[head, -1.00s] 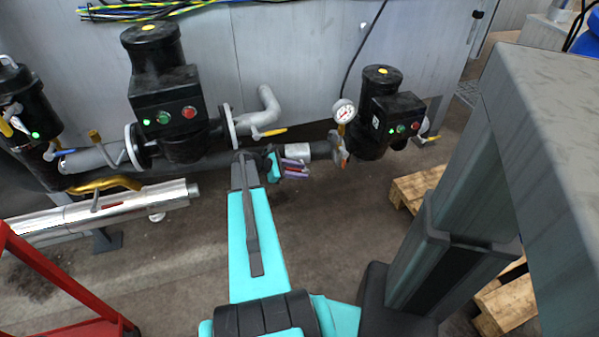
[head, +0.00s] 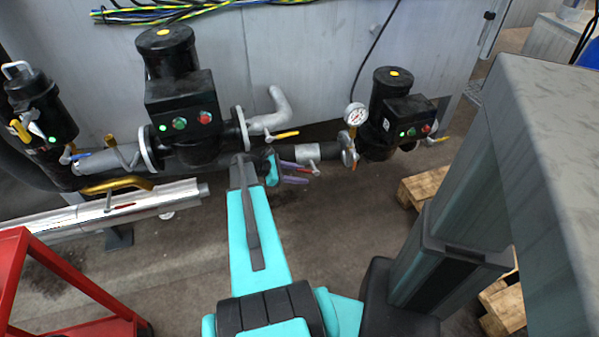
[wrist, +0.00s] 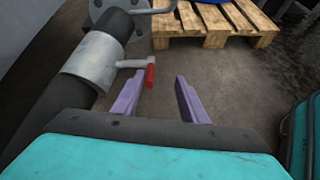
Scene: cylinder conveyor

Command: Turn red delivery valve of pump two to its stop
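The red valve handle (wrist: 151,72) sits on a short metal stem from a grey collar (wrist: 92,60) on the dark pipe. In the wrist view it lies between the purple fingertips, nearer the left one. My gripper (wrist: 160,76) is open, and I see no clear contact with the handle. In the head view my gripper (head: 298,173) is just below the pipe, by the grey collar (head: 307,152). The handle is small and partly hidden by the fingers there. The right pump (head: 392,112), with a round gauge, stands right of the collar.
A larger black pump (head: 180,97) stands to the left, with a yellow lever (head: 283,135) on its outlet. A wooden pallet (head: 420,187) lies on the floor at right. A red cart (head: 40,270) is at lower left. The floor below the gripper is open.

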